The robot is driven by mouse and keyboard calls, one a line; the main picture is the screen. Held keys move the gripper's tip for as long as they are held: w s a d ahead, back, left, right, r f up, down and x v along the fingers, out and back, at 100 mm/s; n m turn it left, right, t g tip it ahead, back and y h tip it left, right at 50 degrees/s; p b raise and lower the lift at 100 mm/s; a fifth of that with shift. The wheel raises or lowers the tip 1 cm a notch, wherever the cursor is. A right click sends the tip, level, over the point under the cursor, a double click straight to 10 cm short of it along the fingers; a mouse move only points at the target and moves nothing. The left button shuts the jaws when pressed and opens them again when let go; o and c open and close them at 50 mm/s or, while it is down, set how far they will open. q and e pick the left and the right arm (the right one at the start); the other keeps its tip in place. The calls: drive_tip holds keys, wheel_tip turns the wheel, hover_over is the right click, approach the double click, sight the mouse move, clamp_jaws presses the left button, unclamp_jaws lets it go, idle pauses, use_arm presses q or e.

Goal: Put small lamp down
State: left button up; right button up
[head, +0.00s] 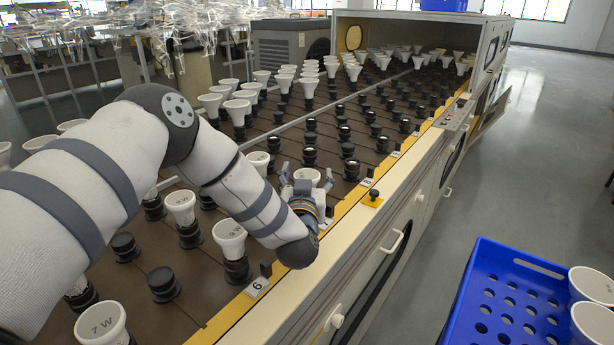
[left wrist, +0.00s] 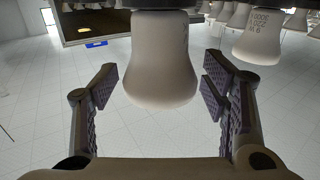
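A small white lamp (head: 307,175) stands in the front row of the rack, partly hidden by my left gripper (head: 308,190). In the left wrist view the same white lamp (left wrist: 160,60) hangs between the fingers, with its narrow end at a dark socket at the top edge. My left gripper (left wrist: 158,92) is open around the lamp, with a gap on each side and neither pad touching it. My right gripper is in neither view.
The brown rack (head: 140,285) holds many dark sockets, some empty, and other white lamps (head: 230,240). A yellow edge and a cream cabinet front (head: 375,235) run along its right. A blue crate (head: 478,285) with white lamps stands at lower right. The grey floor (head: 545,150) is clear.

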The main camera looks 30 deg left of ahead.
use_arm(q)
drive_tip(key=p+v, duration=0.1)
drive_tip(key=v, duration=1.1)
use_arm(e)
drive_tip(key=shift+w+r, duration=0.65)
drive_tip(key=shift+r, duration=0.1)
